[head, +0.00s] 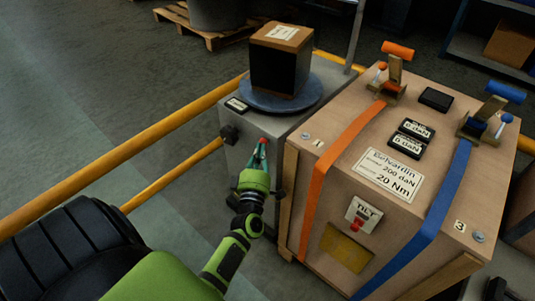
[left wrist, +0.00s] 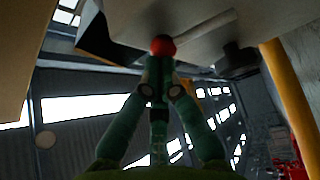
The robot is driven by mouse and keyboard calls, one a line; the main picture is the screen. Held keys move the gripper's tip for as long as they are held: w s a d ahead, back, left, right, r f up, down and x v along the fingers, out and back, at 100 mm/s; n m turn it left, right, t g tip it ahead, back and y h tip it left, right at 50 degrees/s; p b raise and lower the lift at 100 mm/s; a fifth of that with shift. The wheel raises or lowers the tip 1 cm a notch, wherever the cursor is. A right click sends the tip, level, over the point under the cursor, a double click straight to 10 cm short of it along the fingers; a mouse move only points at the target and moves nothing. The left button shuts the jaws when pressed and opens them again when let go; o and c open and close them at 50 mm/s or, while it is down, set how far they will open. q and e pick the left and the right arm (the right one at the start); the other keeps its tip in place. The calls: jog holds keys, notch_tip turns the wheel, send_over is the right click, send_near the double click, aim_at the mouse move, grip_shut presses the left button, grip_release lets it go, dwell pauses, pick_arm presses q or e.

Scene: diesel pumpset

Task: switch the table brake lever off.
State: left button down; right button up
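The table brake lever shows as a red knob (head: 264,142) at the front of the grey table housing (head: 285,130). In the left wrist view the red knob (left wrist: 163,44) sits right at my fingertips, with a pale bar running from it to the upper right. My left gripper (head: 260,155) reaches up to the knob from below. Its teal fingers (left wrist: 160,72) come together at the tips. They touch or nearly touch the knob; I cannot tell whether they pinch it. My right gripper is not in view.
A round blue-grey table (head: 255,105) carries a dark box with a brown top (head: 282,50). A dark knob (head: 229,134) sits left on the housing. A large strapped crate (head: 390,205) stands close on the right. Yellow rails (head: 130,148) cross on the left.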

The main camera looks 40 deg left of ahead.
pick_arm(q)
jog(key=a+n+g+p, duration=0.1)
jog(key=p, duration=0.1)
jog(key=a+n+p, duration=0.1)
jog(key=p, duration=0.1)
jog(key=a+n+g+h+p, duration=0.1)
jog(key=n+p, duration=0.1)
jog(key=p, duration=0.1)
jog(key=shift+w+r+g, duration=0.15)
jog(key=shift+r+g, duration=0.15)
jog(key=shift+r, duration=0.05)
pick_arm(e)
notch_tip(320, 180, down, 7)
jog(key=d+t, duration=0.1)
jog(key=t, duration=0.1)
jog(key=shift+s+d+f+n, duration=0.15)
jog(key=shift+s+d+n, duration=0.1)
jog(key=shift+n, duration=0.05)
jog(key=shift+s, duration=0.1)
